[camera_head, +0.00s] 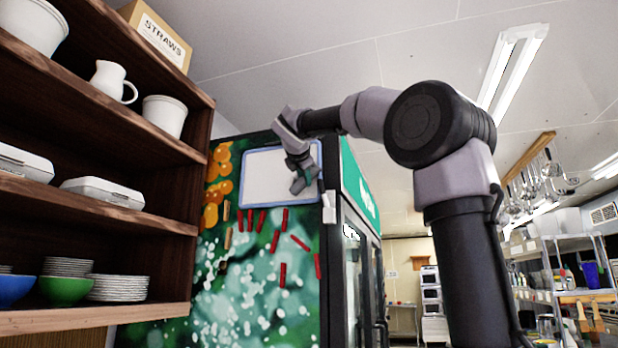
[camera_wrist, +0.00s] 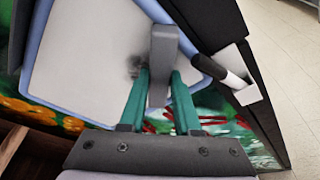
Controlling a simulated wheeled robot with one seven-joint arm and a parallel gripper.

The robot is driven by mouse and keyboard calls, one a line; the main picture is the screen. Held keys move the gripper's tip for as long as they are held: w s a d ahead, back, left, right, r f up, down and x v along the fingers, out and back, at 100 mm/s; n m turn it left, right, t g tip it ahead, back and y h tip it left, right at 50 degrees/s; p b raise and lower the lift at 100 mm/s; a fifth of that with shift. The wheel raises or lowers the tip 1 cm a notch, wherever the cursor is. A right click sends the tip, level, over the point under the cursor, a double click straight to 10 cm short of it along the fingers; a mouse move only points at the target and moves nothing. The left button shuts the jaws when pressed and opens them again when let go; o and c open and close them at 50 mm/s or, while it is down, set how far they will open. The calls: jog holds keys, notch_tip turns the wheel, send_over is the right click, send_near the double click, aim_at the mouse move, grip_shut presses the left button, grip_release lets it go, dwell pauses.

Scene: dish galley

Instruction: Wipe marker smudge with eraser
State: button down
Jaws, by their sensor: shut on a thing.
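A whiteboard (camera_head: 265,178) with a light blue frame is mounted on the side of a fridge, and it fills much of the wrist view (camera_wrist: 85,50). My gripper (camera_head: 300,180) is at its right part. In the wrist view my gripper's green fingers (camera_wrist: 160,78) are shut on a grey block-shaped eraser (camera_wrist: 163,48). The eraser lies over the board surface; I cannot tell whether it touches. A dark marker smudge (camera_wrist: 134,66) shows on the board just left of the eraser and fingers. Part of it may be hidden behind them. In the head view I cannot make out the smudge.
A white holder with a black-and-white marker (camera_wrist: 235,78) is on the fridge edge right of the board. Red and tan strips (camera_head: 283,272) are on the fridge side below the board. Wooden shelves with dishes (camera_head: 100,190) stand close on the left.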

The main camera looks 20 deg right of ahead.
aim_at(295, 180)
jog(key=shift+w+a, duration=0.8)
jog(key=shift+a, duration=0.3)
jog(key=shift+w+a, duration=0.75)
jog(key=shift+a, duration=0.3)
jog(key=shift+w+r, duration=0.1)
jog(key=shift+r, duration=0.25)
jog(key=shift+s+d+r, duration=0.15)
jog(key=shift+s+d, duration=0.35)
jog(key=shift+d, duration=0.2)
jog(key=s+d, duration=0.1)
jog(key=d, duration=0.1)
jog(key=s+d, duration=0.2)
jog(key=shift+s+d, duration=0.25)
jog(key=shift+d, duration=0.05)
jog(key=s+a, duration=0.3)
jog(key=s, duration=0.2)
jog(key=shift+a, duration=0.3)
jog(key=shift+a, duration=0.1)
